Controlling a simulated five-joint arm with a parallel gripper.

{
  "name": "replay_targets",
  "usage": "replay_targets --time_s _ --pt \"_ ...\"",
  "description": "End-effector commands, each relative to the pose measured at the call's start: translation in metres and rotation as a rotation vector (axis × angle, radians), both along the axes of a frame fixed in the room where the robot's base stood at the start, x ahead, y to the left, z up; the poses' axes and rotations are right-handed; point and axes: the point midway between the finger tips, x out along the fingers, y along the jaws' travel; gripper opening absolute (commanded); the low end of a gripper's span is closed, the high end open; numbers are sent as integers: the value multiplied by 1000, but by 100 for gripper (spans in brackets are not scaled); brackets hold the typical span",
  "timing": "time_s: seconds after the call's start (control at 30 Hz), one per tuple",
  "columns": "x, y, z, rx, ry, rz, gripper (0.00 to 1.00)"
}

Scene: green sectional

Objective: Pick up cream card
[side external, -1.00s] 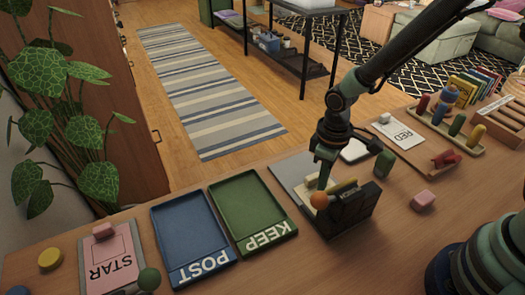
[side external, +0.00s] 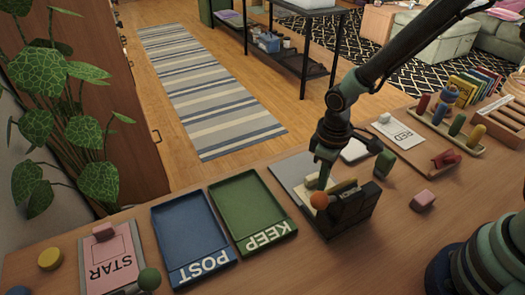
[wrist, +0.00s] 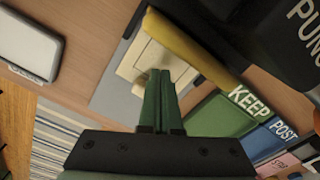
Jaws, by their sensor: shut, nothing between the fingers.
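The cream card (wrist: 148,62) lies on a grey mat (wrist: 112,88), beside and partly under the yellow bar of a dark punch, in the wrist view. In the side view a small part of the cream card (side external: 312,181) shows behind my gripper and the punch. My gripper (wrist: 160,76) is shut and empty, its green fingertips over the card in the wrist view; I cannot tell whether they touch it. In the side view my gripper (side external: 323,184) points down just left of the punch.
The dark punch (side external: 352,212) with its yellow bar (side external: 344,187) and an orange ball stands close to my gripper. The green KEEP tray (side external: 248,207) and blue POST tray (side external: 190,235) lie left.

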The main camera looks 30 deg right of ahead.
Motion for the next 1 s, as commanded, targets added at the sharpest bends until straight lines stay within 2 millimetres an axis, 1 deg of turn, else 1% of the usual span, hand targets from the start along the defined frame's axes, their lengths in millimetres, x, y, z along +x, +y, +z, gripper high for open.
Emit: replay_targets --time_s 1.0 --pt "0 0 -16 -1 1 0 0"
